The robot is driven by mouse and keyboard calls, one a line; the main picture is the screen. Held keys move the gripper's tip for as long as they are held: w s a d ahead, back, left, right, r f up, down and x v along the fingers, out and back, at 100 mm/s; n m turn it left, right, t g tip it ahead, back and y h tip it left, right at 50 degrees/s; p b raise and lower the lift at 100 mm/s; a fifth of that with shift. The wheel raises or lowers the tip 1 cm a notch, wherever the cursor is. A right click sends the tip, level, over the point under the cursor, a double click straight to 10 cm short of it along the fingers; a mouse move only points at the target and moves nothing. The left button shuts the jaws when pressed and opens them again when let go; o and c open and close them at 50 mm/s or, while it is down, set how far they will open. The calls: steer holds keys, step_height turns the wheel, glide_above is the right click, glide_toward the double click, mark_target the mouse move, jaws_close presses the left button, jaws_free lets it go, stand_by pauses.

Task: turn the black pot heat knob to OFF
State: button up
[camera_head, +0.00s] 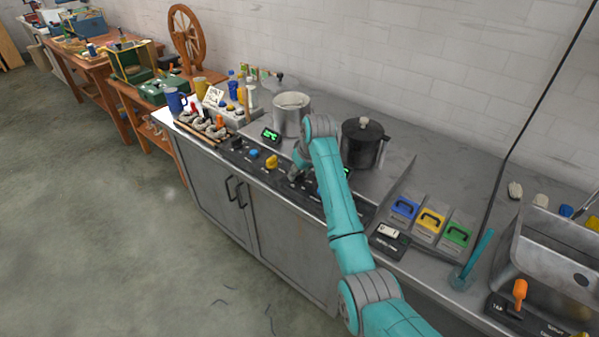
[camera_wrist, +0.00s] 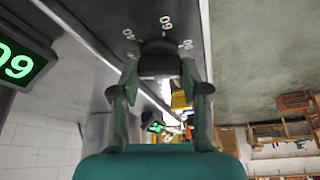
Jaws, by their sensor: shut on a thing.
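The black pot (camera_head: 362,146) with a lid stands on the steel counter behind the control strip, partly behind my arm. My gripper (camera_head: 297,172) is down at the control strip along the counter's front, left of the pot. In the wrist view my gripper (camera_wrist: 160,78) is shut on a dark knob (camera_wrist: 159,57), with one finger on each side. The knob's pointer and the OFF mark cannot be made out. In the head view the gripper hides the knob.
A yellow knob (camera_head: 271,162) and a blue knob (camera_head: 253,154) sit farther left on the strip. A steel pot (camera_head: 291,112) stands behind them. A green digit display (camera_wrist: 18,62) is close beside the gripper. Colored boxes (camera_head: 431,219) and a sink (camera_head: 548,252) are at right.

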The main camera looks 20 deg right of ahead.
steer(key=n+y, duration=0.1)
steer(key=n, duration=0.2)
steer(key=shift+n+g, duration=0.3)
steer(key=shift+n, duration=0.1)
steer(key=o, duration=1.1)
steer(key=shift+o, duration=0.2)
steer(key=v, duration=1.2)
steer(key=shift+d, duration=0.2)
steer(key=shift+f, duration=0.1)
